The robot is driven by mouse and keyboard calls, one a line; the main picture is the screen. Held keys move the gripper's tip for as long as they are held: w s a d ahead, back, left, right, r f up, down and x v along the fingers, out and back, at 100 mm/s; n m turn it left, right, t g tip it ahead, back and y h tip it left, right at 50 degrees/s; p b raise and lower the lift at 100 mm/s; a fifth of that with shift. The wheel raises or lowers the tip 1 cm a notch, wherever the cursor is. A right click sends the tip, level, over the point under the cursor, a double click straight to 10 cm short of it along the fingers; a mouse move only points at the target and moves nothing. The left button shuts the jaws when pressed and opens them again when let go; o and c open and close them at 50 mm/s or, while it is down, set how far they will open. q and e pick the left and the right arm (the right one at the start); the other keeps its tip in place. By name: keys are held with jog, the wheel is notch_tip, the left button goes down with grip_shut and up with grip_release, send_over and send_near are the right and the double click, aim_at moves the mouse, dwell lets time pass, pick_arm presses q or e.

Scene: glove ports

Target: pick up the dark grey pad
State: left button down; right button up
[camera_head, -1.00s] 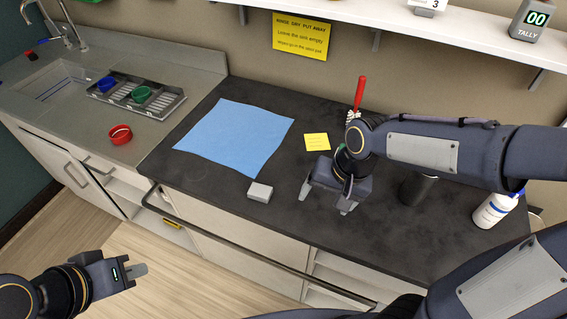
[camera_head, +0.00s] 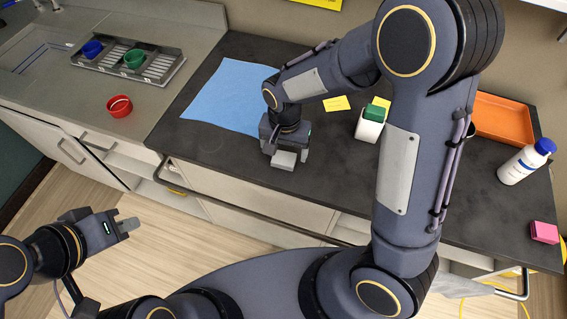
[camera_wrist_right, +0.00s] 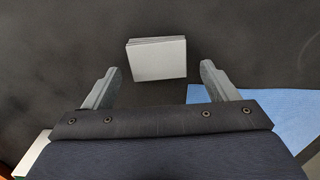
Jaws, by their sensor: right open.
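A small block-like pad (camera_head: 284,160) lies on the black counter near its front edge. Its top looks light grey rather than dark grey, and I see no clearly dark grey pad. It shows whole in the right wrist view (camera_wrist_right: 157,59), with a layered edge along its far side. My right gripper (camera_head: 287,155) is open above it. In the right wrist view the fingers (camera_wrist_right: 161,72) stand to either side of the pad's near part, with gaps visible on both sides. My left gripper (camera_head: 127,225) is out over the floor, away from the counter; its fingers are seen edge-on.
A blue cloth (camera_head: 228,95) lies behind and left of the right gripper. A white holder with a green sponge (camera_head: 370,122), a yellow note (camera_head: 337,103), an orange tray (camera_head: 503,120), a white bottle (camera_head: 520,165) and a pink block (camera_head: 544,232) are to the right. A red cup (camera_head: 119,106) stands left.

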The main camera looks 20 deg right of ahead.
jog(key=shift+f, duration=0.55)
jog(key=shift+r, duration=0.1)
jog(key=c, duration=1.1)
jog(key=shift+o, duration=0.2)
